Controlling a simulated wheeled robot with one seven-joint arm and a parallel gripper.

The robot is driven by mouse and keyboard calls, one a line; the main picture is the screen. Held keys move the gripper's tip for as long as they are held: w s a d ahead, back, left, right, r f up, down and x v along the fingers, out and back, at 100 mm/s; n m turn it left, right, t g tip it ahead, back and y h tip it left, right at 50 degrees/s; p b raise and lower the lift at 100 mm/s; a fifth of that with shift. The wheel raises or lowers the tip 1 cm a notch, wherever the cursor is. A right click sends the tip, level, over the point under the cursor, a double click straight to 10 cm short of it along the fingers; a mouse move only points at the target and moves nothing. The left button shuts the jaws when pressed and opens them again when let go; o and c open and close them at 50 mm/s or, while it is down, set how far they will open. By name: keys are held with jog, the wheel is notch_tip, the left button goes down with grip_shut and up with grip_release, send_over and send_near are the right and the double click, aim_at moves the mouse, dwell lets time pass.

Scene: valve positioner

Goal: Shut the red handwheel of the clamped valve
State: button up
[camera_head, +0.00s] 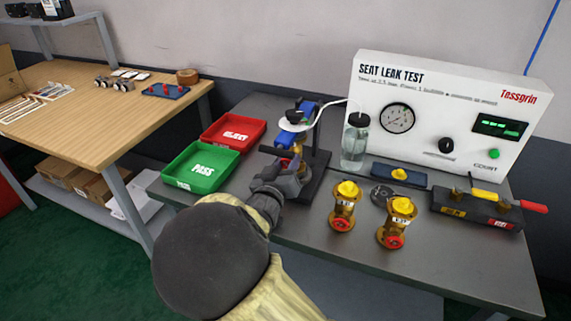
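The clamped valve is in the dark clamp stand (317,165) at the middle of the bench, among blue parts (284,140). My arm and gripper cover most of the valve, and I cannot clearly make out its red handwheel. My gripper (292,168) is dark grey and is right at the front of the stand, at the valve's height. Its fingers are small and partly hidden, so I cannot tell whether they are open, shut or touching the handwheel.
Two loose brass valves (343,206) with yellow caps and red handwheels stand to the right. A clear bottle (355,146) stands behind. Green PASS (202,184) and red REJECT (250,124) trays are left. The white seat leak test panel (450,95) stands at the back.

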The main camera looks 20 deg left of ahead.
jog(key=c, duration=0.4)
jog(key=shift+a, duration=0.15)
